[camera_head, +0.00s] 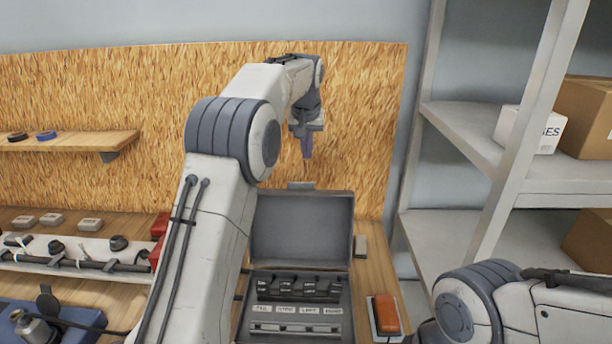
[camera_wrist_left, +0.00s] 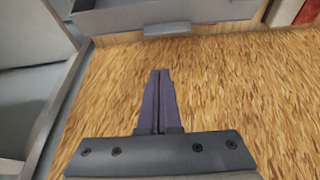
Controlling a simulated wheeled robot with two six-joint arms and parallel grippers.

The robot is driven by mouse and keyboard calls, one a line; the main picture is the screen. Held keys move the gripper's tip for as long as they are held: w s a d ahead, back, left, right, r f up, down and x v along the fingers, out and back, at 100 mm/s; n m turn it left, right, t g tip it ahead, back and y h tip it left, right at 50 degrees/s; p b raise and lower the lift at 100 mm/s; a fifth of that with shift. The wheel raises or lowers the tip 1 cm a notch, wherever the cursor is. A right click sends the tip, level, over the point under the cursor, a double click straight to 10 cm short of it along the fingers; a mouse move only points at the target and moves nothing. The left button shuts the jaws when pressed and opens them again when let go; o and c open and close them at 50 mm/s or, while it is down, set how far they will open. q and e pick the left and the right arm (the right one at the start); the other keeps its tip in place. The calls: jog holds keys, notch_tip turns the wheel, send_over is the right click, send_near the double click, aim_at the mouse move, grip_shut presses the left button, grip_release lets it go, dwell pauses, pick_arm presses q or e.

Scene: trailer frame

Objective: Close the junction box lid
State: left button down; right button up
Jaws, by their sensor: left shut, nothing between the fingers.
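The junction box (camera_head: 297,306) is a dark grey box on the wooden bench, with a row of black terminals and white labels inside. Its lid (camera_head: 302,229) stands open, raised upright at the back. My left gripper (camera_head: 307,156) is above and behind the lid, pointing down in front of the wood-chip board. In the left wrist view the fingers of my left gripper (camera_wrist_left: 158,75) are together and empty. A grey edge, likely the lid (camera_wrist_left: 165,15), shows at the top of that view, apart from the fingers. My right gripper is not in view; only part of my right arm shows.
An orange block (camera_head: 386,313) lies right of the box. Left are a cable rail (camera_head: 75,253) and a blue case (camera_head: 75,315). A grey shelf rack (camera_head: 470,150) with cartons stands at the right. The wood-chip board (camera_head: 370,120) closes off the back.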

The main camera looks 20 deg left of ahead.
pick_arm(q)
notch_tip(320, 180, down, 8)
jog(key=p, duration=0.3)
jog(key=shift+w+a, duration=0.2)
jog(key=shift+a, duration=0.15)
dwell(0.5)
